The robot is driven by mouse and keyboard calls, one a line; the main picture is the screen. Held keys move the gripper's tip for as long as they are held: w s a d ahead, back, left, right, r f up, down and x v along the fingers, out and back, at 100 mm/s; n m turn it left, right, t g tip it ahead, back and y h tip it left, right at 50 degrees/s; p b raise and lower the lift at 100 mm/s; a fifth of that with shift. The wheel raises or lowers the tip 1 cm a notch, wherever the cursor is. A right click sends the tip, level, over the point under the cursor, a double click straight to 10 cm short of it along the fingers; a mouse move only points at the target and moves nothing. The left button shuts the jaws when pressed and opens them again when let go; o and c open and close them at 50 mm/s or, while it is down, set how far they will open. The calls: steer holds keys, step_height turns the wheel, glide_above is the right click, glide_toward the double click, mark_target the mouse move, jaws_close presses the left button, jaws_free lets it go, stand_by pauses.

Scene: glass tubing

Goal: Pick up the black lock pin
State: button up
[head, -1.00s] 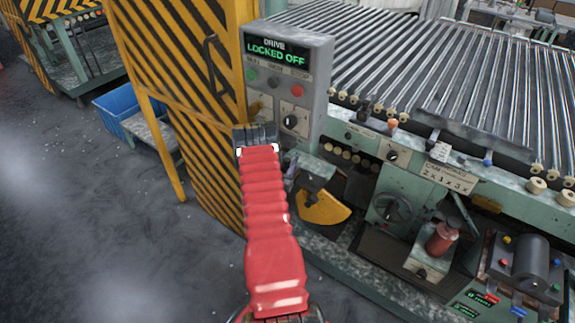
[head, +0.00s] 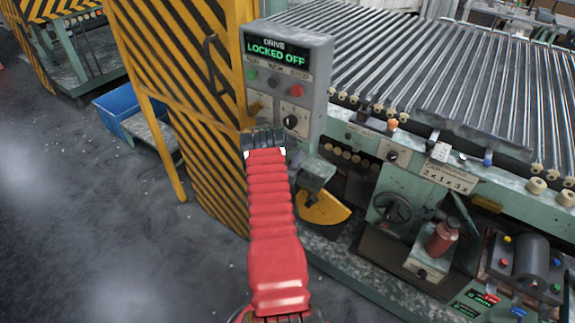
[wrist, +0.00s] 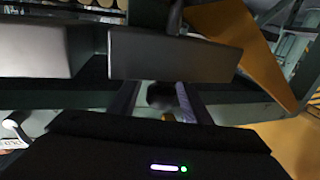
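In the wrist view a dark rounded end, which looks like the black lock pin (wrist: 161,95), shows between the two fingers of my gripper (wrist: 157,92). A light gap shows on its left side. Its right side is close to the right finger, and I cannot tell whether they touch. The fingers look apart, not closed on it. A grey block (wrist: 172,54) lies just beyond and hides the rest. In the head view my red arm covers the gripper, and I cannot make out the pin there.
A grey control box (head: 288,85) reading "LOCKED OFF" stands just beyond my arm. A yellow sector plate (head: 323,208) is right of the arm on the green machine (head: 440,160). A yellow-black striped guard (head: 180,95) stands left. The floor (head: 60,210) at left is clear.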

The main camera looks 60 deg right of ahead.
steer(key=c, duration=1.1)
steer(key=shift+o, duration=0.2)
steer(key=shift+r, duration=0.15)
steer(key=shift+r, duration=0.5)
step_height(320, 180, up, 6)
steer(key=s+a, duration=0.1)
steer(key=a, duration=1.7)
steer(key=shift+s, duration=0.4)
